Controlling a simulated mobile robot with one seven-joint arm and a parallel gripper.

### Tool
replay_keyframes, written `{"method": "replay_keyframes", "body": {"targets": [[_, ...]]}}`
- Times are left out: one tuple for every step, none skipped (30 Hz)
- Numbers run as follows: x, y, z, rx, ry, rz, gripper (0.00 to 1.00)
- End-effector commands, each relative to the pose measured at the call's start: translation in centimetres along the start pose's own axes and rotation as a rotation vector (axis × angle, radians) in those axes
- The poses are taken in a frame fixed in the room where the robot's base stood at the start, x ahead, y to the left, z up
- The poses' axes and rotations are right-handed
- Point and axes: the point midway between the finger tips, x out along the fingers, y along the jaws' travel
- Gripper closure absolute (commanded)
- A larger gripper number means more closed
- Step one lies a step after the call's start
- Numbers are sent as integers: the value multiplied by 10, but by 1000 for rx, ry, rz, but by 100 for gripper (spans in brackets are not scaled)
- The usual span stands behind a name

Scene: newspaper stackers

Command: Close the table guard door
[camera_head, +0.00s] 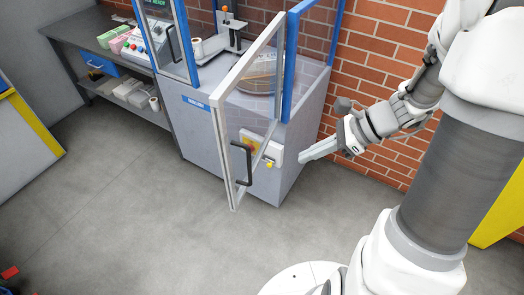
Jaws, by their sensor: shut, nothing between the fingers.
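The table guard door (232,135) is a clear panel in a pale frame with a black handle (242,164). It stands swung open, out from the front of the grey cabinet (215,140) with blue posts. Its free edge points toward me and hangs over the floor. My gripper (303,156) is shut and empty. It is to the right of the door, near the cabinet's right front side, and looks apart from the door. Whether it touches the cabinet is hard to tell.
A yellow and white switch box (262,150) is on the cabinet front, behind the door. A brick wall (365,80) stands close behind my arm. A dark workbench (95,45) is at the back left. The grey floor (140,220) in front is clear.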

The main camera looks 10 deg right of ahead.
Motion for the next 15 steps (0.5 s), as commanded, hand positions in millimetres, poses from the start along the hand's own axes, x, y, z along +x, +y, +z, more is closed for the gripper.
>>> {"method": "replay_keyframes", "body": {"targets": [[8, 1, 0, -1, -1, 5, 100], [13, 1, 0, -2, 0, 6, 100], [20, 2, 0, -1, 0, 7, 100], [26, 2, 0, -1, 0, 7, 100], [33, 2, 0, -2, 0, 8, 100], [42, 2, -1, -3, 0, 9, 100], [48, 2, 0, -2, 0, 8, 100], [55, 2, -1, -3, 0, 9, 100], [64, 2, -1, -3, 1, 8, 100], [71, 3, -1, -2, 1, 9, 100], [77, 3, -1, -3, 1, 9, 100], [85, 2, -1, -3, 1, 8, 100], [91, 2, -1, -3, 2, 7, 100], [96, 3, -1, -3, 2, 8, 100], [99, 2, 8, -9, 1, 6, 100]]}}
